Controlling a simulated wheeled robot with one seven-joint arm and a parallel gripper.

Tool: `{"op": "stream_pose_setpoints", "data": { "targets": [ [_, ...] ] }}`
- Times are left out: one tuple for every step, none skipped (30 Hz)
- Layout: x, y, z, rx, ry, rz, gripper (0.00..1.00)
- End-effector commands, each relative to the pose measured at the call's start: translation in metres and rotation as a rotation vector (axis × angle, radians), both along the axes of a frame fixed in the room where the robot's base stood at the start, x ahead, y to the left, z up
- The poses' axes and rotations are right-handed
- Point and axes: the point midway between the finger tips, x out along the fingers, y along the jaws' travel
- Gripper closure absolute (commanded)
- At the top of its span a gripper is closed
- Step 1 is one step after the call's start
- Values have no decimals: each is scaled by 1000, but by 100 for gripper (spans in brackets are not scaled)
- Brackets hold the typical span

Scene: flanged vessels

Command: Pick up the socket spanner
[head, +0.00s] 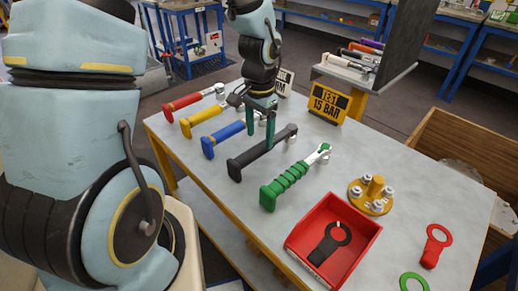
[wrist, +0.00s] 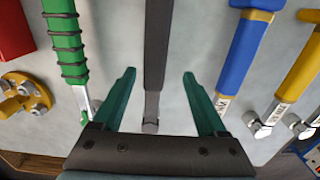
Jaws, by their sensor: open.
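A row of long tools with coloured handles and metal heads lies on the grey table; I cannot tell by sight which is called the socket spanner. My gripper (head: 261,131) is open above the black-handled tool (head: 258,153). In the wrist view my green fingers (wrist: 158,75) are on either side of the black tool's shaft (wrist: 157,45), with a gap on each side. The green ribbed tool (head: 290,180) lies to its right in the head view. The blue (head: 225,138), yellow (head: 202,120) and red (head: 184,104) tools lie to its left.
A red tray (head: 361,254) holding a black tag-like piece stands at the table's front. A yellow flange with bolts (head: 371,196) and a red ring-ended piece (head: 433,246) are to the right. A "TEST 15 BAR" sign (head: 328,103) and a tool rack (head: 343,76) stand behind.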

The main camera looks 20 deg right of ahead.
Motion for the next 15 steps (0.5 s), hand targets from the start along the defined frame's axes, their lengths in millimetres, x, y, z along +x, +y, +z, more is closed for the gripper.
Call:
{"op": "stream_pose_setpoints", "data": {
  "targets": [
    [0,1,-4,2,1,0,25],
    [0,1,-6,2,1,0,25],
    [0,1,-8,1,0,0,25],
    [0,1,-9,1,0,1,25],
    [0,1,-10,1,0,1,25],
    [-1,1,-13,1,2,1,25],
    [-1,1,-17,2,2,2,25],
    [-1,2,-20,3,3,1,25],
    [-1,3,-26,3,3,0,25],
    [-2,3,-30,3,4,0,25],
    [-2,3,-34,3,3,1,25],
    [-2,4,-39,4,3,1,25],
    [-2,3,-44,2,2,1,25],
    [-2,3,-48,1,2,1,25],
    [-2,3,-51,2,2,0,25]
  ]
}}
